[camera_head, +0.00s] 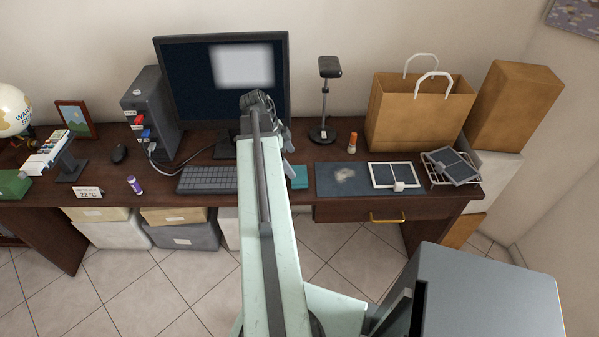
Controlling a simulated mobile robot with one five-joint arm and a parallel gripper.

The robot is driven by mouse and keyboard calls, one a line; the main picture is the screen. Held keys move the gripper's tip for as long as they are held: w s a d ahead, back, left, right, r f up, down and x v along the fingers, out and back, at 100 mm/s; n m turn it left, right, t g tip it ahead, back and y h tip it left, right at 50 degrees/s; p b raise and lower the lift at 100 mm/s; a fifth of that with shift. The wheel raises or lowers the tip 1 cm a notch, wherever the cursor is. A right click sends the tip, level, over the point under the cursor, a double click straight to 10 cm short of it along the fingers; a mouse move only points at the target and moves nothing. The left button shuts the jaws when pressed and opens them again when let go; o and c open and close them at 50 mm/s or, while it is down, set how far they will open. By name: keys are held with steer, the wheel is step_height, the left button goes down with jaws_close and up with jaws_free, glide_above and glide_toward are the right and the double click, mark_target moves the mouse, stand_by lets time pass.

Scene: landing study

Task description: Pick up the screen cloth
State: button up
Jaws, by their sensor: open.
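A small flat teal piece (299,177) lies on the desk just right of my arm, in front of the monitor; it looks like the folded screen cloth, partly hidden by my arm on its left. My gripper (264,108) is at the far end of my raised arm, in front of the lower right of the monitor (190,85). It is open, with nothing seen in it, and apart from the teal piece, which lies nearer and to the right in the picture.
The dark desk holds a keyboard (207,180) left of my arm and a black lamp (323,135) behind the teal piece. A dark mat (328,188) with a grey patch, framed panel (393,175), wire rack (437,179) and paper bag (412,118) stand right.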

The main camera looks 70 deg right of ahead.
mark_target(297, 174)
steer(key=b+x, duration=0.7)
steer(key=x, duration=0.1)
steer(key=shift+w+a+f+b, duration=0.1)
steer(key=shift+w+f+b, duration=0.1)
steer(key=shift+w+b, duration=0.15)
steer(key=shift+r, duration=0.2)
steer(key=c, duration=1.2)
steer(key=shift+o, duration=0.2)
steer(key=shift+p, duration=0.3)
step_height(297, 174, up, 10)
steer(key=p, duration=1)
